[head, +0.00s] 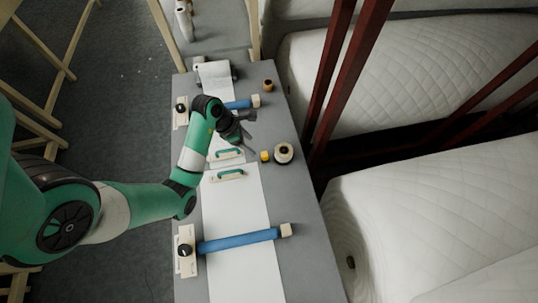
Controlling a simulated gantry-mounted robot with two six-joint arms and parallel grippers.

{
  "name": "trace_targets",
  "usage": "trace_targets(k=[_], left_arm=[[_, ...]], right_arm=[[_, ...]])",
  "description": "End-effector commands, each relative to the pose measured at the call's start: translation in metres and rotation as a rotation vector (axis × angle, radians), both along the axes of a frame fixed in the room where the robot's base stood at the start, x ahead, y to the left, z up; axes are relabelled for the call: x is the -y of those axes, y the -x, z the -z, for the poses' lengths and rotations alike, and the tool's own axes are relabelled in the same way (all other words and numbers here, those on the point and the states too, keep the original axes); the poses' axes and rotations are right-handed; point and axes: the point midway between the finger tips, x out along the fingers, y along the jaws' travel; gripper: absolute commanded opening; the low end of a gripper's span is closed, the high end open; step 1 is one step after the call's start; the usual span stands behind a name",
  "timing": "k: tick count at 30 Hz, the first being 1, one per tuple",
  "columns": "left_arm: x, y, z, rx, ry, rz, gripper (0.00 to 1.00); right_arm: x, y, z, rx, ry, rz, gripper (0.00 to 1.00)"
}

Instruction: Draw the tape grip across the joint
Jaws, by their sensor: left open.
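My left gripper (249,131) is open and empty above the grey table, behind and left of the tape roll (283,152). A small yellow piece (265,156) sits at the left of the roll; I cannot tell whether it is the tape grip. The near white sheet (240,210) and the far white sheet (213,72) lie along the table. Their joint is near two green-handled wooden blocks, a far one (229,154) and a near one (229,175). My arm partly hides the far sheet and the joint area. My right gripper is not in view.
A near blue bar (240,240) and a far blue bar (241,104) cross the sheets. A small brown cylinder (267,85) stands at the back right.

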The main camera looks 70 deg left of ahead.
Motion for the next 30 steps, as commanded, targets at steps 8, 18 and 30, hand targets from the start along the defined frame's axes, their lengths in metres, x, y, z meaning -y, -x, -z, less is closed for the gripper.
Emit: trace_targets(k=[8,18,30], left_arm=[[0.002,-0.01,0.022,0.002,0.001,0.003,0.65],[0.008,-0.037,0.09,0.002,0.0,0.004,0.65],[0.009,-0.045,0.105,0.005,-0.002,0.002,0.65]], right_arm=[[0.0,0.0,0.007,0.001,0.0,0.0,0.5],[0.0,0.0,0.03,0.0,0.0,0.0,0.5],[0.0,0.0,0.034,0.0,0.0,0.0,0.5]])
